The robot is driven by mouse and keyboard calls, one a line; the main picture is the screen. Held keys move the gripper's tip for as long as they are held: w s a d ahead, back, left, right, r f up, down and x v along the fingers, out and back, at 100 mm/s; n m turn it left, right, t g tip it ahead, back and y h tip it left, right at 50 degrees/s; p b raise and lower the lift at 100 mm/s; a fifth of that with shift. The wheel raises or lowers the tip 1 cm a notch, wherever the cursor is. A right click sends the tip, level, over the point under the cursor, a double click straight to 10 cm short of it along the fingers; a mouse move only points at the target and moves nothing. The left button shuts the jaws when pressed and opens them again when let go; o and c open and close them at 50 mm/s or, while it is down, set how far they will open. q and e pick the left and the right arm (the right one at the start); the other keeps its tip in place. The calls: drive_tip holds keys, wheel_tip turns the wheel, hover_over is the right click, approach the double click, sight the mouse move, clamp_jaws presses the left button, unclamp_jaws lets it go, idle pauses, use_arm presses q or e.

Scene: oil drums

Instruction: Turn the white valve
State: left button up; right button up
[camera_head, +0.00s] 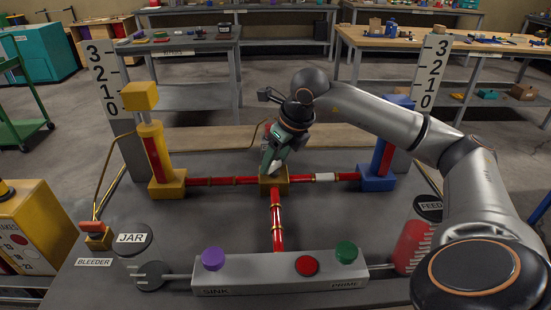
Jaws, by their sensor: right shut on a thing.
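My right gripper (273,168) reaches in from the right and points down at the brass junction block (275,187) in the middle of the red pipes. It is shut on a small whitish part on top of this block, which I take to be the white valve (277,164). The fingers hide most of that part, so its turn angle cannot be read. A white band (324,177) sits on the red pipe right of the block. My left gripper is not in view.
A yellow column (157,160) stands left and a blue column (378,170) right, each by a numbered scale board. In front is a grey panel (240,271) with purple, red and green knobs. A jar (135,240) stands left, a red feed cylinder (412,247) right.

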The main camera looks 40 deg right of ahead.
drive_tip(key=o, duration=1.4)
drive_tip(key=shift+c, duration=0.2)
drive_tip(key=p+v, duration=0.1)
drive_tip(key=v, duration=1.1)
drive_tip(key=shift+r, duration=0.3)
